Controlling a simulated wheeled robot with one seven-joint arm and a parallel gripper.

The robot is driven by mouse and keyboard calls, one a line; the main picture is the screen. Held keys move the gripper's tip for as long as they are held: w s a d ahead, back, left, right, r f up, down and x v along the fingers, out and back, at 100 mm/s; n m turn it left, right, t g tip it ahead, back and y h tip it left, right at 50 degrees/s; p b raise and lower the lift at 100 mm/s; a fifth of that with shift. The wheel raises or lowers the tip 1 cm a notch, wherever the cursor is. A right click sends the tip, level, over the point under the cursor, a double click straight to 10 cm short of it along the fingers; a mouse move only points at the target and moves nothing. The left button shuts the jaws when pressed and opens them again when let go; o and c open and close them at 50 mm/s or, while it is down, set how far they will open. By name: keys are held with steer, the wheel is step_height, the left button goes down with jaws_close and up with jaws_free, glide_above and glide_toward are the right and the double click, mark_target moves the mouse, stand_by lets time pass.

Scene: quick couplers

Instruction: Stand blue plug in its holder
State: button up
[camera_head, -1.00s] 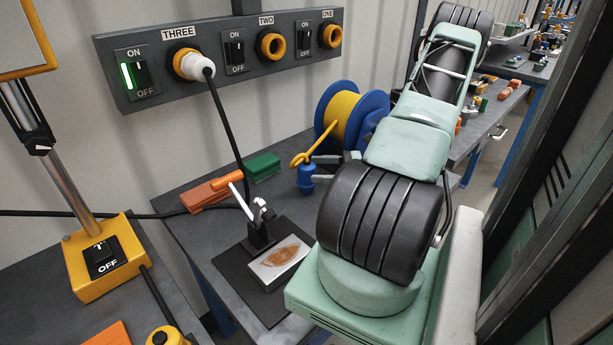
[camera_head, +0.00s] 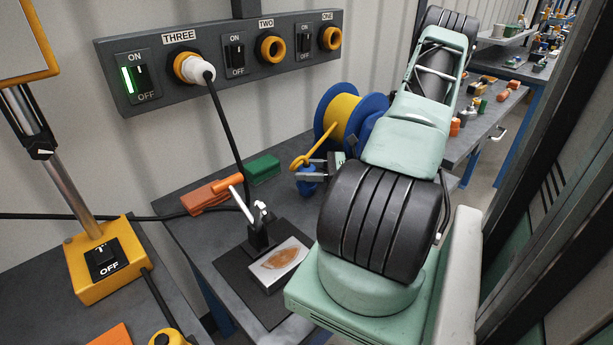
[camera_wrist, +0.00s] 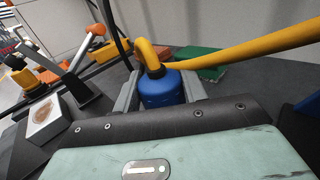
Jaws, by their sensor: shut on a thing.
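The blue plug (camera_head: 307,188) hangs from a yellow hose that bends over its top. It is between the two grey fingers of my gripper (camera_head: 314,169), near the reel. In the wrist view the blue plug (camera_wrist: 160,90) looks roughly upright, with a finger on each side, and my gripper (camera_wrist: 162,98) is shut on it. The plug's lower end is hidden behind my gripper body there. I cannot make out the plug's holder in either view.
A blue reel with yellow hose (camera_head: 347,119) stands right behind the plug. A green block (camera_head: 262,168) and an orange block (camera_head: 203,198) lie to the left. A toggle clamp (camera_head: 259,226) and a metal block (camera_head: 281,264) are in front.

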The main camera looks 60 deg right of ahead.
steer(key=shift+r, duration=0.1)
step_height(320, 180, up, 18)
steer(key=shift+p, duration=0.4)
stand_by(0.3)
steer(key=o, duration=0.3)
steer(key=shift+f, duration=0.2)
